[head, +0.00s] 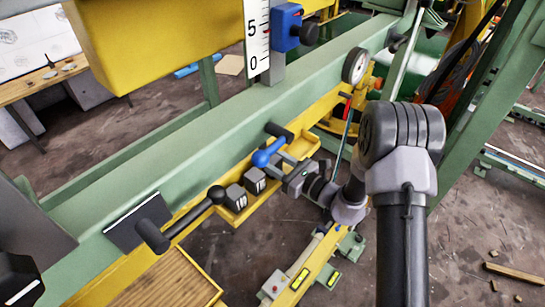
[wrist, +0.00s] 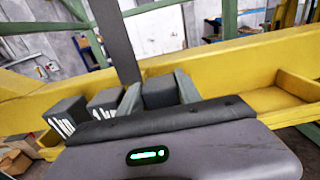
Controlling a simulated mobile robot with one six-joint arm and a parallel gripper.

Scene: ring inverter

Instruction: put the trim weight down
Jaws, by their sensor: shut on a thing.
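My gripper (head: 281,172) is low over the yellow tray on the green beam. In the wrist view its two grey fingers (wrist: 160,90) are shut on a dark grey block, the trim weight (wrist: 160,98), which sits between them. In the head view the held weight is mostly hidden by my gripper. Two similar dark weights with white markings, a left one (head: 236,197) and a right one (head: 255,180), stand in a row beside it. The yellow tray (wrist: 240,73) lies close around the weight; I cannot tell whether the weight touches its floor.
A blue-handled lever (head: 268,153) stands just behind my gripper, and a black-handled lever (head: 190,218) is to the left. An empty yellow tray section (head: 303,147) lies to the right. A round gauge (head: 355,65) and a scale (head: 257,40) are on the green beam (head: 190,140).

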